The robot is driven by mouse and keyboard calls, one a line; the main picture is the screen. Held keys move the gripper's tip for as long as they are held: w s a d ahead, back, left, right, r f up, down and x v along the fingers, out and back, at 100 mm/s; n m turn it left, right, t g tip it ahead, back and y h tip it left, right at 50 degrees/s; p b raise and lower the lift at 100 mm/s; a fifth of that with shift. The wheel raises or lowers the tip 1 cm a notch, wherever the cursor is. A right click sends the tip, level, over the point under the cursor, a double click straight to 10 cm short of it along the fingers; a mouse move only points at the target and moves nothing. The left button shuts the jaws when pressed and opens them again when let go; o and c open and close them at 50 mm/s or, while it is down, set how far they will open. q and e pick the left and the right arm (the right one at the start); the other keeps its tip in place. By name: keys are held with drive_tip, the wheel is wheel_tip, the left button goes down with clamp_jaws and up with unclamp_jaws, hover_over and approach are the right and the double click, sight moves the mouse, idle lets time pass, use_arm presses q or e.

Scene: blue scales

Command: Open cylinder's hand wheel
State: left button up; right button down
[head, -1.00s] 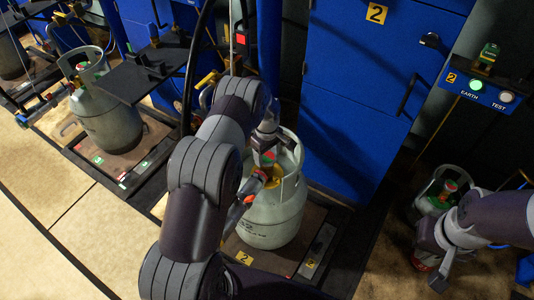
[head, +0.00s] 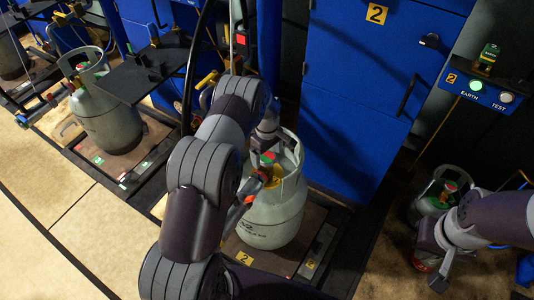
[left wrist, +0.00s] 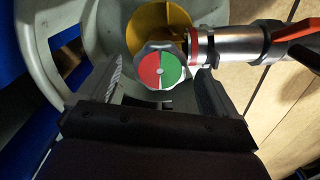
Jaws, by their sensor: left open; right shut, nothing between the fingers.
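The hand wheel (left wrist: 158,66), with a red and green face and a grey rim, sits on top of the grey-white cylinder (head: 270,222). In the left wrist view it lies between the two fingers of my left gripper (left wrist: 163,72), with gaps on both sides. My left gripper (head: 264,160) is open over the cylinder top, inside its collar, and partly hides the wheel in the head view. A yellow part (left wrist: 158,25) and a metal hose fitting (left wrist: 235,45) are beside the wheel. My right gripper (head: 439,262) is shut and empty, away to the right.
The cylinder stands on a dark scale platform (head: 300,250) before a blue cabinet (head: 345,120). The collar (left wrist: 90,35) surrounds the valve closely. Another cylinder (head: 108,115) stands at left. A small green-topped cylinder (head: 432,200) is near my right arm.

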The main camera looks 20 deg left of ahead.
sight(267, 157)
use_arm(q)
wheel_tip(267, 157, up, 12)
drive_tip(key=p, duration=0.1)
drive_tip(key=shift+p, duration=0.3)
drive_tip(key=shift+r, duration=0.1)
